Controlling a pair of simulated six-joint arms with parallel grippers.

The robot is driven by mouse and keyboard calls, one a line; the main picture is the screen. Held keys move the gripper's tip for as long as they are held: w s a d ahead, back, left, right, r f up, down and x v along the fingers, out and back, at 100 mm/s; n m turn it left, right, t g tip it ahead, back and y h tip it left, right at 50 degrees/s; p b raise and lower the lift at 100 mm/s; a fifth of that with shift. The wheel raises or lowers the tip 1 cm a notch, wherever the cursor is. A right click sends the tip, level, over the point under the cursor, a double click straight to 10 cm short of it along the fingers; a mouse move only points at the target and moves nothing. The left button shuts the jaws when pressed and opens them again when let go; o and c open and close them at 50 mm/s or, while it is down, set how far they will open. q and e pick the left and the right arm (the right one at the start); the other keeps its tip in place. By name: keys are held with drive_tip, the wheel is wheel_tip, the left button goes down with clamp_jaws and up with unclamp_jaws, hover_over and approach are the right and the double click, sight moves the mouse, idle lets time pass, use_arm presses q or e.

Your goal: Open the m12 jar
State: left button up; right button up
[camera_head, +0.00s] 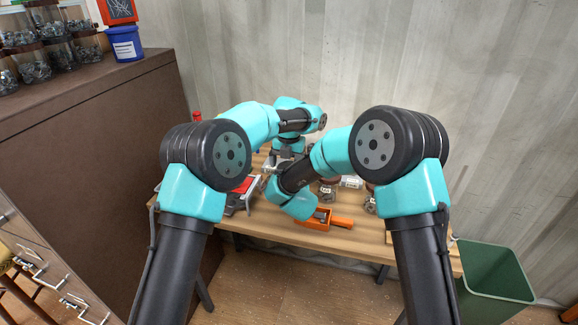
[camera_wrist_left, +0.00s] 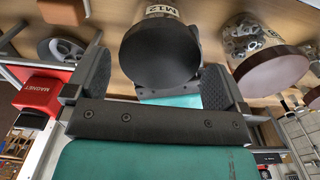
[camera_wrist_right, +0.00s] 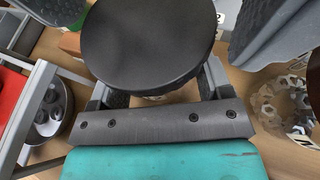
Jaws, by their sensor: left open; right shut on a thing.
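The M12 jar (camera_wrist_left: 161,12) shows its white M12 label and a wide dark lid (camera_wrist_right: 148,42). The lid faces both wrist cameras and still sits on the jar. My right gripper (camera_wrist_right: 160,92) is shut on the M12 jar below the lid, which hides most of the jar body and the grip. My left gripper (camera_wrist_left: 158,82) is open, with one finger on each side of the lid; I cannot tell whether they touch it. Its fingers also show at the top of the right wrist view. In the head view my arms hide the jar and the right gripper.
A jar of nuts with a brown lid (camera_wrist_left: 274,60) stands close beside. An orange tool (camera_head: 322,219) lies at the table's front. A green bin (camera_head: 495,272) stands right.

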use_arm(q)
drive_tip(key=shift+r, duration=1.7)
use_arm(e)
drive_tip(key=o, duration=1.8)
drive_tip(key=shift+c, duration=0.2)
drive_tip(key=shift+s+r, duration=0.1)
drive_tip(key=shift+s, duration=0.05)
drive_tip(key=v, duration=1.7)
drive_tip(key=shift+s, duration=0.1)
